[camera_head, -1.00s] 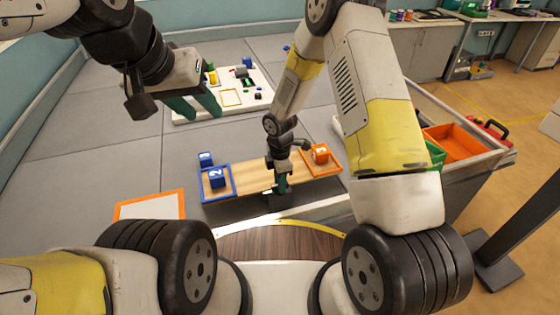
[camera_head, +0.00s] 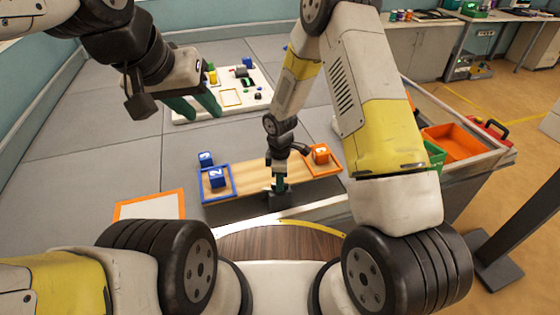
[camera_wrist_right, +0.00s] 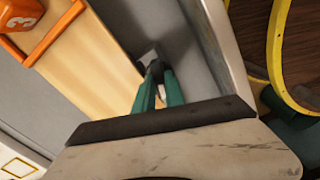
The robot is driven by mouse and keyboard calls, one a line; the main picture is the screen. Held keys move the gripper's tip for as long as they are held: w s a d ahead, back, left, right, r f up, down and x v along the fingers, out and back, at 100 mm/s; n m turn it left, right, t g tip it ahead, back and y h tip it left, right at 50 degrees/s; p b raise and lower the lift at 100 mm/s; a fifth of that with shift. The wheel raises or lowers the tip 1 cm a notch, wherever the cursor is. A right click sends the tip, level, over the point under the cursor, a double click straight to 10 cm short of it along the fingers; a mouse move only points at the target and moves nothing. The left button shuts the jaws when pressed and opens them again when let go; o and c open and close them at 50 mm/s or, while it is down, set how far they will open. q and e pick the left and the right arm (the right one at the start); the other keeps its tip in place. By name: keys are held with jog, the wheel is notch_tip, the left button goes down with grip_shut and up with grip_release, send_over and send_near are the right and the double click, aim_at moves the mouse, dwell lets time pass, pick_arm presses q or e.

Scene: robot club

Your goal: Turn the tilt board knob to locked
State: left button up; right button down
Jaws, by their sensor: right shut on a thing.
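The tilt board (camera_head: 250,178) is a wooden plank with a blue-framed end on the left and an orange-framed end on the right. My right gripper (camera_head: 279,186) points down at the board's near edge, at its middle. In the right wrist view its green fingers (camera_wrist_right: 158,85) are shut on the knob (camera_wrist_right: 149,57), a small dark grey part largely hidden between the fingertips. The knob's marking cannot be read. My left gripper (camera_head: 202,108) hangs over the table at the upper left, its green fingers apart and empty.
Blue cubes (camera_head: 217,177) sit at the board's left end and an orange cube (camera_head: 320,154) at its right end. A white tray (camera_head: 262,97) of small parts lies behind. An orange-edged white mat (camera_head: 150,205) lies front left. An orange bin (camera_head: 460,142) stands right.

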jog(key=m, duration=1.3)
jog(key=shift+m, duration=0.4)
dwell(0.4)
jog(key=c, duration=1.4)
grip_release()
jog(key=shift+r, duration=3.9)
